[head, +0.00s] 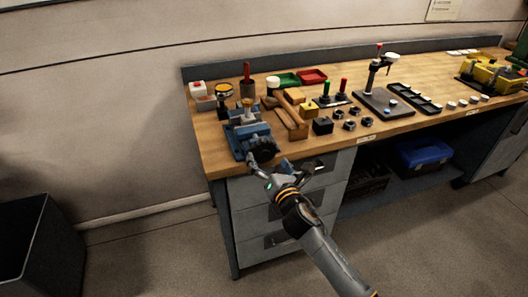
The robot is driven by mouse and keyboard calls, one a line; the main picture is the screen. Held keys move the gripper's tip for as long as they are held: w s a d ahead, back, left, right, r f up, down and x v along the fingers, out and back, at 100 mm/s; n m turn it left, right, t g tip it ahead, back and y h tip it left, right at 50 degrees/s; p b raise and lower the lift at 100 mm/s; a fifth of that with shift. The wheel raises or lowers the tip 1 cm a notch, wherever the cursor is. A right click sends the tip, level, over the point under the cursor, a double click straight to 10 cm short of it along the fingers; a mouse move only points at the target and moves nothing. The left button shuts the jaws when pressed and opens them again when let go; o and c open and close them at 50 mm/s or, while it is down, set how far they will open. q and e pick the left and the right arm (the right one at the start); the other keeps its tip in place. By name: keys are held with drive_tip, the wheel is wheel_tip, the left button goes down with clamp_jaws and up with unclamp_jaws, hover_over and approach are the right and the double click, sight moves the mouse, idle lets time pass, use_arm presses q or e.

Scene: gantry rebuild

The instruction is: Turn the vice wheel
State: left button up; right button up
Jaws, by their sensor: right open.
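The blue vice (240,134) stands at the front left corner of the wooden workbench. Its dark round wheel (264,151) faces the front, at the bench edge. My right gripper (271,172) is open, just below and in front of the wheel, with its fingers spread. I cannot tell whether a finger touches the wheel. My left gripper is not in view.
The workbench (345,144) has drawers below its left part. A small press (378,85) stands further right. A dark bin (47,235) is on the floor at left.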

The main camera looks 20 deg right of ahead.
sight(264, 154)
drive_tip(key=shift+w+a, duration=0.1)
drive_tip(key=shift+w, duration=1.5)
drive_tip(key=c, duration=1.1)
drive_tip(key=shift+c, duration=0.2)
drive_tip(key=shift+m, duration=0.4)
